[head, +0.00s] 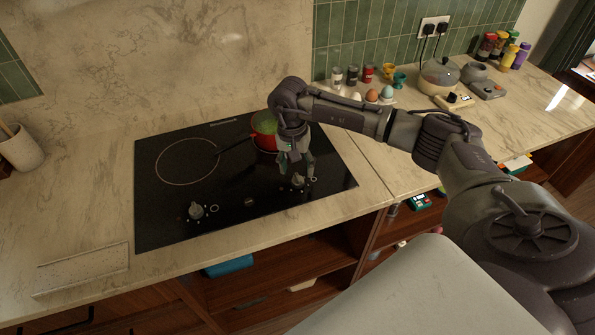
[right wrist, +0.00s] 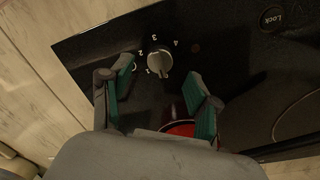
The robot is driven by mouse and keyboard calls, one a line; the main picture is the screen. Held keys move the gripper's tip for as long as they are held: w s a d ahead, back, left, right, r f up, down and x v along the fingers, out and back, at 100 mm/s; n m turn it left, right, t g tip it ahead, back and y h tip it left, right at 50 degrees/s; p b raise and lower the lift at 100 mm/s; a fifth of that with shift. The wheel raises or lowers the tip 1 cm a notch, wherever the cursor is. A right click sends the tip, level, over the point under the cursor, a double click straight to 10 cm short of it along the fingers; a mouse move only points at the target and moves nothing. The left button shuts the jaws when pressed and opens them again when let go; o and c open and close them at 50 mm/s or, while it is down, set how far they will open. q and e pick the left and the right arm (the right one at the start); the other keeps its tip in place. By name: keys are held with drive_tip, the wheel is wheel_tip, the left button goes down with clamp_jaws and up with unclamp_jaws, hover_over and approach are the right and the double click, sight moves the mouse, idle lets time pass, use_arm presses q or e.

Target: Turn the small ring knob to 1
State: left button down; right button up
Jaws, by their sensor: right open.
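The black hob (head: 240,195) has two round knobs on its front strip. The right-hand knob (head: 297,181), on the side of the red pot (head: 264,135), is just below my right gripper (head: 302,172). In the right wrist view this grey knob (right wrist: 159,63) has the numbers 1 to 4 around it; I cannot tell for certain which mark it points at. My right gripper (right wrist: 158,72) is open, with the knob in view between its green-padded fingertips; no contact is visible. The other knob (head: 196,211) stands at the left. My left gripper is not in view.
The red pot with green contents stands behind the gripper. A large ring (head: 187,161) marks the hob's left part and is bare. Eggs and cups (head: 372,95), a kettle (head: 438,75) and bottles (head: 508,52) stand on the right counter. A "Lock" mark (right wrist: 280,17) shows on the hob.

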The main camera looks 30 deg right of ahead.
sight(298, 176)
drive_tip(key=shift+f+p, duration=0.35)
drive_tip(key=shift+f, duration=1.55)
drive_tip(key=c, duration=1.2)
drive_tip(key=shift+o, duration=0.2)
drive_tip(key=shift+d+f+m+b, duration=0.1)
drive_tip(key=shift+m+b, duration=0.9)
drive_tip(key=m+b, duration=0.2)
drive_tip(key=m, duration=0.1)
drive_tip(key=shift+b, duration=0.3)
drive_tip(key=m+b, duration=0.2)
drive_tip(key=m, duration=0.1)
drive_tip(key=shift+m+y, duration=0.3)
drive_tip(key=shift+m, duration=0.1)
drive_tip(key=shift+d+m+b, duration=0.1)
drive_tip(key=shift+m+b, duration=0.5)
drive_tip(key=shift+m, duration=0.9)
drive_tip(key=shift+r, duration=0.2)
